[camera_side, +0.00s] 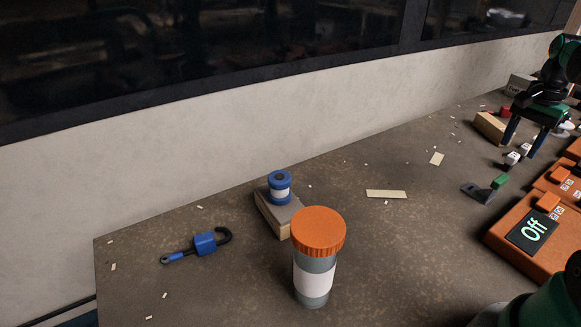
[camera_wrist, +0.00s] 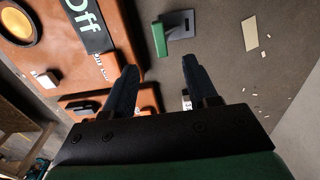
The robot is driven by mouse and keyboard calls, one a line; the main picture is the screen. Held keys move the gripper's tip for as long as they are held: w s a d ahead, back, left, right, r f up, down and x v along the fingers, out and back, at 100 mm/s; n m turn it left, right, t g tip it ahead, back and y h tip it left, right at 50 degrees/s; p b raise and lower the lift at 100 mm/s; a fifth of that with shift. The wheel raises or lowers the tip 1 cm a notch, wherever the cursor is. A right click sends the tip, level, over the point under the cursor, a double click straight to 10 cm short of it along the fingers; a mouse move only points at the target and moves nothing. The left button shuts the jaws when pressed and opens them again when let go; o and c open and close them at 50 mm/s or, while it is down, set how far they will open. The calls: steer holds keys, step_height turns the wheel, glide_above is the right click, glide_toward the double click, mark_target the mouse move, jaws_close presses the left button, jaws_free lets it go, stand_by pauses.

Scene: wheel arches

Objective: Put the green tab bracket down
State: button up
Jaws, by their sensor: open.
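The green tab bracket (camera_side: 478,193) is a dark grey piece with a bright green tab, resting on the table to the left of the orange boxes in the side view. In the wrist view the bracket (camera_wrist: 180,24) lies ahead of the fingertips, with its green tab on its left side. My gripper (camera_side: 521,147) shows at the upper right of the side view, behind the bracket. In the wrist view my gripper (camera_wrist: 159,66) has its two dark fingers spread, with nothing between them. The bracket is apart from the fingers.
An orange box (camera_side: 512,257) with an "Off" display stands right of the bracket. Small white and red pieces and a wooden block (camera_side: 489,127) lie near my gripper. The middle table is mostly clear.

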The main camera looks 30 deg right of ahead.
steer(key=shift+r, duration=0.35)
steer(key=w+a+n+t, duration=0.3)
steer(key=a+n, duration=0.6)
steer(key=a, duration=0.5)
steer(key=w+a+n+t, duration=0.3)
steer(key=a+n, duration=0.6)
steer(key=a, duration=0.5)
steer(key=shift+w+a+t, duration=0.25)
steer(key=shift+a+t, duration=0.05)
steer(key=shift+t, duration=0.3)
